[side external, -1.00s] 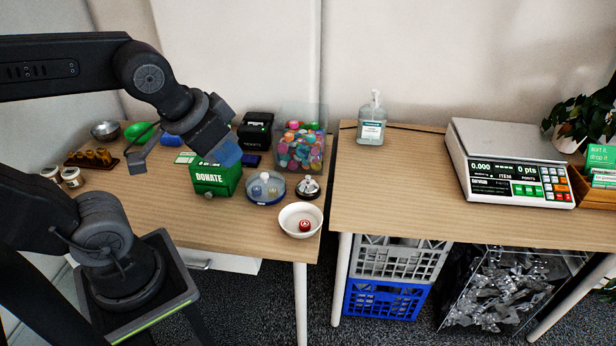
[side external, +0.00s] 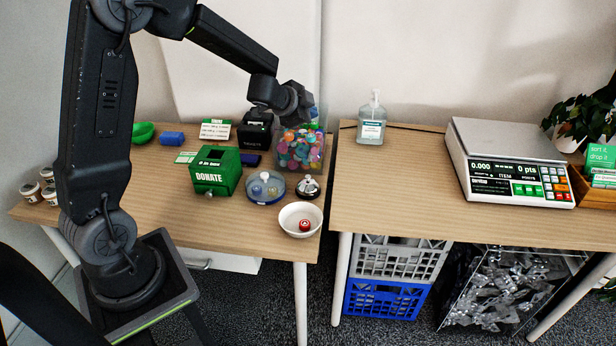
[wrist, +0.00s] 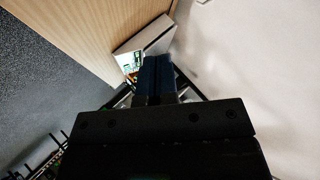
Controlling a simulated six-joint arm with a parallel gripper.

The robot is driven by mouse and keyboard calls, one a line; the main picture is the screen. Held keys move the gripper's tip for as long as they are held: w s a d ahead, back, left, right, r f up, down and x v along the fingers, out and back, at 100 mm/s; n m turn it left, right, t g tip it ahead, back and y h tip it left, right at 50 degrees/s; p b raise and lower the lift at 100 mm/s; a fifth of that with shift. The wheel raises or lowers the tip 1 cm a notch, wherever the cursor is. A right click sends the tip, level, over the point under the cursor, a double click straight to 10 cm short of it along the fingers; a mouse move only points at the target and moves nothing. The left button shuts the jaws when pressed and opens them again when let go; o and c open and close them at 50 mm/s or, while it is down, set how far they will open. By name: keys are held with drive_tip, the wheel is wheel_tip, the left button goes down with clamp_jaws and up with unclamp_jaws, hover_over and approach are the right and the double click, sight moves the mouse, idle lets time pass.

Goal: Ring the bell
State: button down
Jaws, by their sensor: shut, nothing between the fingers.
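The bell (side external: 308,187) is a small silver dome on a black base, near the right edge of the left table. It sits just behind a white bowl (side external: 287,219) with a red item in it. My gripper (wrist: 157,62) shows in the wrist view with its blue fingers shut together and empty. In the side view my arm's end is raised above the tub of colourful caps, behind and above the bell, apart from it. The fingertips are hard to make out there. The bell is not seen in the wrist view.
A sanitizer bottle (side external: 371,125) and a scale (side external: 507,182) are on the right table. A gap separates the tables.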

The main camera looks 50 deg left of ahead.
sight(308, 178)
wheel_tip(308, 178, down, 10)
drive_tip(key=w+a+m+g+h, duration=0.1)
drive_tip(key=a+m+h, duration=0.1)
drive_tip(key=m+h, duration=0.1)
drive_tip(key=shift+w+g, duration=0.2)
drive_tip(key=shift+g, duration=0.1)
drive_tip(key=shift+f, duration=4.4)
drive_tip(key=shift+f, duration=0.1)
drive_tip(key=shift+f, duration=0.3)
